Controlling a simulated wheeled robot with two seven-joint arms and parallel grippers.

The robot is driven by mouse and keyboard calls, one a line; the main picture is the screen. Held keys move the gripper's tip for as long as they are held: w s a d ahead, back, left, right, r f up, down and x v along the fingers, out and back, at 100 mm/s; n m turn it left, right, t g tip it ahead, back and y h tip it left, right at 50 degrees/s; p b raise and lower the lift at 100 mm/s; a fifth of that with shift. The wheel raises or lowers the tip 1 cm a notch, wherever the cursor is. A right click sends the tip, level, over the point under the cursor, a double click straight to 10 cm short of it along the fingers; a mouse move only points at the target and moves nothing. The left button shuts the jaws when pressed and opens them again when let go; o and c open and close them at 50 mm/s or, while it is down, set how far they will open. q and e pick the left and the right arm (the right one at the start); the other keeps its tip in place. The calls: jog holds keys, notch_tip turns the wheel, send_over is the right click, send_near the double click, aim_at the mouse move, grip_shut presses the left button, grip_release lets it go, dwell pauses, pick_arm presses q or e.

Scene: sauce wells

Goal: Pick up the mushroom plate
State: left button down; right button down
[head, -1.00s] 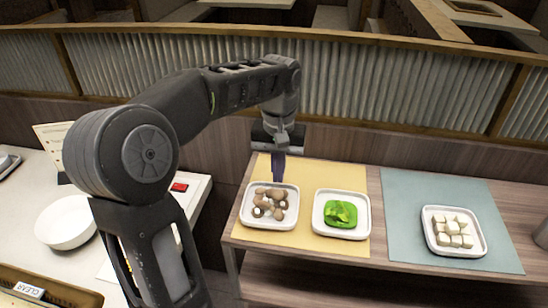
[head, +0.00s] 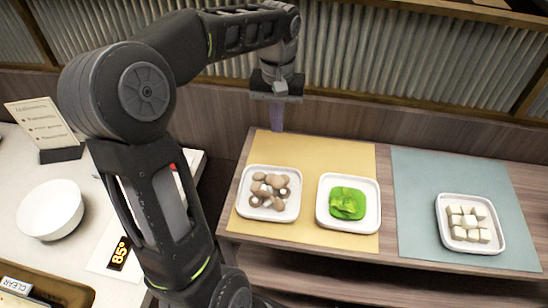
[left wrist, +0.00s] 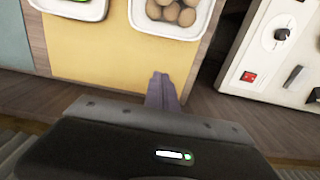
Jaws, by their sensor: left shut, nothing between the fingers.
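The mushroom plate (head: 245,207) is a white square dish with several brown mushrooms (head: 270,188) in it. It stands at the left of the yellow mat (head: 315,149) on the wooden shelf. In the left wrist view its near part (left wrist: 172,32) shows at the top, cut off by the frame edge. My left gripper (head: 276,128) points down behind the plate, near the mat's back edge, apart from the plate. Its purple fingers are shut and empty, and they also show in the left wrist view (left wrist: 162,82). My right gripper is not in view.
A white plate with green leaves (head: 346,203) stands close to the right. A plate of white cubes (head: 468,225) sits on the blue mat (head: 425,180). A wooden partition (head: 360,125) rises behind the shelf. A white bowl (head: 50,209) stands on the left counter.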

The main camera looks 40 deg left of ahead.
aim_at(276, 157)
pick_arm(q)
notch_tip(276, 157, down, 9)
jog(key=shift+s+f+p, duration=0.1)
jog(key=shift+p, duration=0.35)
jog(key=s, duration=0.1)
jog(key=s+d+p, duration=0.1)
jog(key=s, duration=0.1)
jog(key=shift+d, duration=0.3)
jog(key=shift+s+d, duration=0.15)
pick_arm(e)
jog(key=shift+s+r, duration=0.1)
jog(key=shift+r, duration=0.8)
pick_arm(q)
jog(key=shift+s, duration=0.1)
